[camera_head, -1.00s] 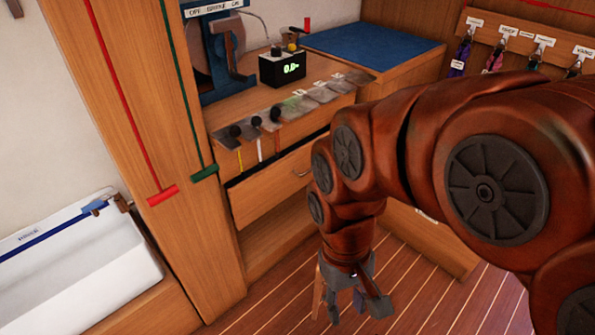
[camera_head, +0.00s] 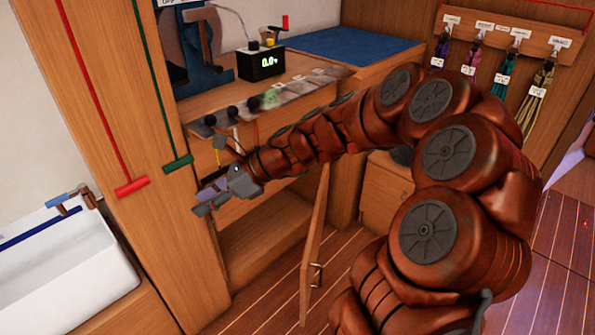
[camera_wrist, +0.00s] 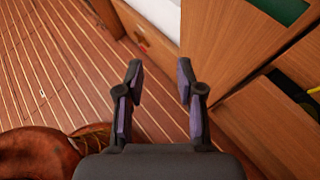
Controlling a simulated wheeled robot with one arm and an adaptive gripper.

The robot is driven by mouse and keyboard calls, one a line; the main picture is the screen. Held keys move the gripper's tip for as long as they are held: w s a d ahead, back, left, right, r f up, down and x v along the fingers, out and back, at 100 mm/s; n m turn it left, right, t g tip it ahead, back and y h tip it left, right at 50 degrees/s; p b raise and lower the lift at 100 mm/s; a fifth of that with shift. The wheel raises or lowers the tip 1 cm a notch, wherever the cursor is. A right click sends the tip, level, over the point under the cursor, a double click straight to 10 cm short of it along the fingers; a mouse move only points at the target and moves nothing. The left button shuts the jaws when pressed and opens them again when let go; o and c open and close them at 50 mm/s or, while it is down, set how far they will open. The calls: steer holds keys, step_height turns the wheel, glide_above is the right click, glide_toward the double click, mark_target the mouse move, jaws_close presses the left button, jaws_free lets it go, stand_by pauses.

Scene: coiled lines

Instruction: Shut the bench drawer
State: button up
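The bench drawer (camera_head: 282,190) is a plain wooden front under the worktop, mostly hidden behind my arm in the head view. In the wrist view its wooden front (camera_wrist: 262,128) is at the lower right, with a dark gap (camera_wrist: 285,84) beside it, so it appears partly open. My gripper (camera_head: 208,197) is at the left end of the drawer, near the tall wooden panel. In the wrist view my gripper (camera_wrist: 158,85) is open and empty, its two fingers apart over the floor. I cannot tell whether it touches the drawer. The drawer's handle is hidden.
A wooden door panel (camera_head: 315,245) with a handle stands out below the bench. Levers and a display box (camera_head: 262,65) are on the bench. A green-handled line (camera_head: 178,164) and a red one (camera_head: 132,187) hang at left. A white sink (camera_head: 65,260) is lower left.

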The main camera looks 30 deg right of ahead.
steer(key=w+d+f+m+t+b, duration=0.25)
steer(key=w+d+m+t, duration=0.25)
steer(key=w+d+m, duration=0.4)
steer(key=w+d+f+m+t+h+b, duration=0.1)
steer(key=d+f+m+t+h, duration=0.25)
steer(key=d+f+m, duration=0.75)
steer(key=w+d+f+m+t+h+b, duration=0.15)
steer(key=d+m+h, duration=0.45)
steer(key=d, duration=1.1)
steer(key=shift+w+a+f+m+t+y+b, duration=0.15)
steer(key=shift+w+a+m+y+b, duration=0.25)
steer(key=shift+w, duration=0.7)
steer(key=shift+w+a+f+m+t+y+b, duration=0.1)
steer(key=shift+w+a+f+m+y+b, duration=0.15)
steer(key=shift+w+b, duration=0.65)
steer(key=shift+w+a+f+m+t+y+b, duration=0.15)
steer(key=shift+w+a+y, duration=0.25)
steer(key=shift+w, duration=0.95)
steer(key=shift+r, duration=0.1)
jaws_close()
